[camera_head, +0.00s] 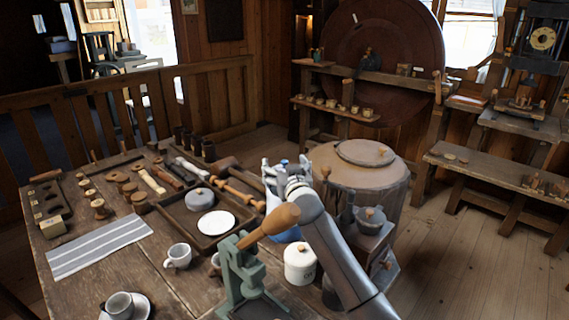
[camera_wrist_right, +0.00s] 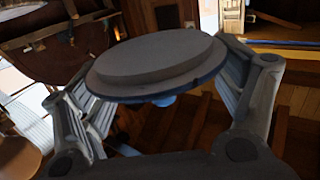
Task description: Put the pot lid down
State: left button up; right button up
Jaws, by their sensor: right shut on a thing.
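The pot lid (camera_wrist_right: 160,65) fills the middle of the right wrist view, a grey disc with a blue rim and a light blue knob on one side. My right gripper (camera_wrist_right: 155,85) is shut on it, one finger at each side of the rim. In the head view my right gripper (camera_head: 284,172) is held up beyond the table's right part, and the lid is mostly hidden there. A blue and white thing (camera_head: 284,233) shows below the gripper, partly covered by my arm. My left gripper is not in view.
A green press with a wooden handle (camera_head: 240,272) stands near my arm. A white lidded pot (camera_head: 299,266) and a round wooden stand (camera_head: 335,178) are close by. A tray (camera_head: 178,220) holds a grey lidded pot (camera_head: 199,198) and a white plate (camera_head: 216,223). A striped cloth (camera_head: 98,246) lies left.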

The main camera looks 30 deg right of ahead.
jog(key=shift+f, duration=2.6)
jog(key=o, duration=0.8)
jog(key=shift+s, duration=0.15)
